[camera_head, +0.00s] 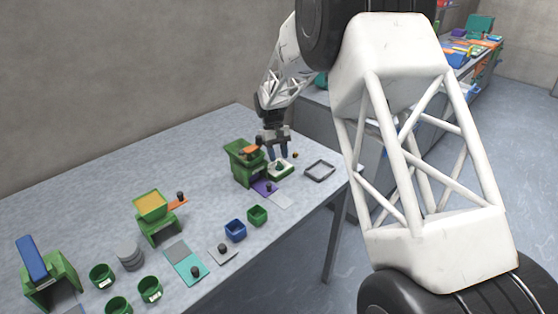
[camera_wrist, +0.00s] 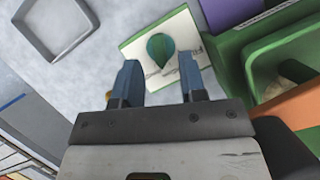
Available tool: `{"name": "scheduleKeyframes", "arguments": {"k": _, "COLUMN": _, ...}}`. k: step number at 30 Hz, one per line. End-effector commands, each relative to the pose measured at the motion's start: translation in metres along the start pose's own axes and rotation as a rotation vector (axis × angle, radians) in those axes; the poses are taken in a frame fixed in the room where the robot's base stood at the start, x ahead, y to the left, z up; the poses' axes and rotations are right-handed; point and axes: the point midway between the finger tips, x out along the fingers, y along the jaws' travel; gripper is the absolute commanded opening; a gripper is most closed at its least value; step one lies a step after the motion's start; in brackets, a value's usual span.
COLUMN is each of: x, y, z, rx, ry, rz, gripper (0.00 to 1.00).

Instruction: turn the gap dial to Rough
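The gap dial is a white plate (camera_wrist: 140,48) with a teal and green drop-shaped knob (camera_wrist: 161,50) on it, in the upper middle of the wrist view. Dark lettering shows on the plate, partly readable as "FI" at its right edge; other lettering is partly hidden by a finger. In the head view the dial plate (camera_head: 287,168) lies beside the green machine. My gripper (camera_wrist: 161,72) has its two blue fingers apart with nothing between the tips. In the head view my gripper (camera_head: 278,155) is just above the dial. I cannot tell whether the fingers touch the plate.
The green machine (camera_head: 239,163) with an orange part stands close left of my gripper. A grey tray (camera_head: 320,170) lies to the right, near the table edge. The table's back is clear.

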Motion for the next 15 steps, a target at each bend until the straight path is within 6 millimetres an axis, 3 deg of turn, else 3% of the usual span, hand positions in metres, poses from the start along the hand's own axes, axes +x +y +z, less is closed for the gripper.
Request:
{"name": "scheduleKeyframes", "arguments": {"k": 6, "x": 0.018, "y": 0.0, "z": 0.0, "rx": 0.0, "ry": -0.001, "rz": 0.0, "gripper": 0.38}}
{"name": "scheduleKeyframes", "arguments": {"k": 15, "x": 0.023, "y": 0.0, "z": 0.0, "rx": 0.0, "ry": 0.0, "rz": 0.0, "gripper": 0.38}}
